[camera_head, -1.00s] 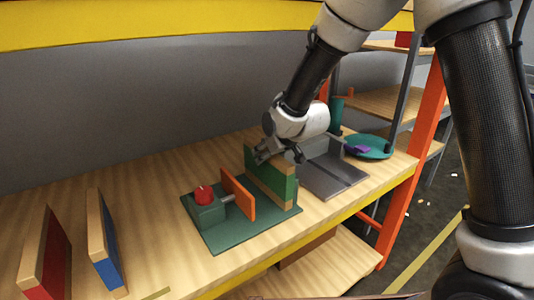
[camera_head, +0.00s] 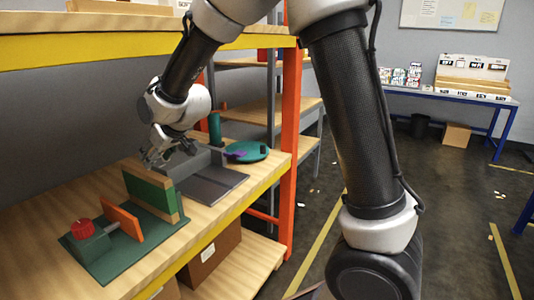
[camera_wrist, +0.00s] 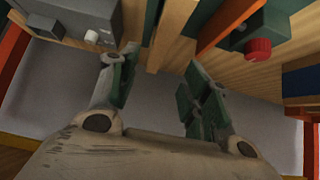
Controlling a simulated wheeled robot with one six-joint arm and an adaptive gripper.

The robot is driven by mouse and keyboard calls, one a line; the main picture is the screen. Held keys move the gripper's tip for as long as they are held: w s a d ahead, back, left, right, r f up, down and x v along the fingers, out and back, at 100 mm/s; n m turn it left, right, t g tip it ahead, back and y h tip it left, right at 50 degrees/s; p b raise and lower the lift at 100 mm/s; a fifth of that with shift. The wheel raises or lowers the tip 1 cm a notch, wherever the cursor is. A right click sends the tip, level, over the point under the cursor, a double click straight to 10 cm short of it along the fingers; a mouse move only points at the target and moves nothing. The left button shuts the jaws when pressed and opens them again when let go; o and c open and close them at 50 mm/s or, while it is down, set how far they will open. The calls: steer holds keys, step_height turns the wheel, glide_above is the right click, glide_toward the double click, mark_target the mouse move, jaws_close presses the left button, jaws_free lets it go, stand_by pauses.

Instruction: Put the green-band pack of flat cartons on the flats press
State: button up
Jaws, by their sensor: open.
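The green-band pack (camera_head: 148,191), tan with a wide green band, stands upright on the dark green base of the flats press (camera_head: 112,262). The press has an orange plate (camera_head: 122,222) and a red knob (camera_head: 82,229) to the left of the pack. My gripper (camera_head: 153,160) is open and empty just above and behind the pack's top edge. In the wrist view my gripper (camera_wrist: 160,85) has its fingers wide apart, with a tan edge of the pack (camera_wrist: 173,32) beyond them. The orange plate (camera_wrist: 230,22) and red knob (camera_wrist: 258,49) show to its right.
A grey metal fixture (camera_head: 213,186) lies right of the press. Behind it are a green cylinder (camera_head: 214,128) and a teal round tray (camera_head: 248,152) with a purple piece. An orange rack post (camera_head: 289,130) stands at the shelf's right end. An upper shelf edge (camera_head: 130,50) hangs above.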

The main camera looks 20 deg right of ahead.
steer(key=s+d+r+m+h, duration=0.1)
steer(key=s+d+r, duration=0.25)
steer(key=d, duration=0.35)
steer(key=s+d+r+m+g+h, duration=0.1)
steer(key=s+d+r, duration=0.1)
steer(key=s+d, duration=0.45)
steer(key=s+d+r+m+h, duration=0.1)
steer(key=s+d+r, duration=0.2)
steer(key=d, duration=0.5)
steer(key=s+d+m+g+h, duration=0.1)
steer(key=s+d+m, duration=0.1)
steer(key=s+d, duration=0.4)
steer(key=s+d+f+m+g+h, duration=0.1)
steer(key=s+d, duration=0.6)
steer(key=s, duration=0.8)
steer(key=shift+f+m, duration=0.25)
steer(key=shift+m, duration=0.15)
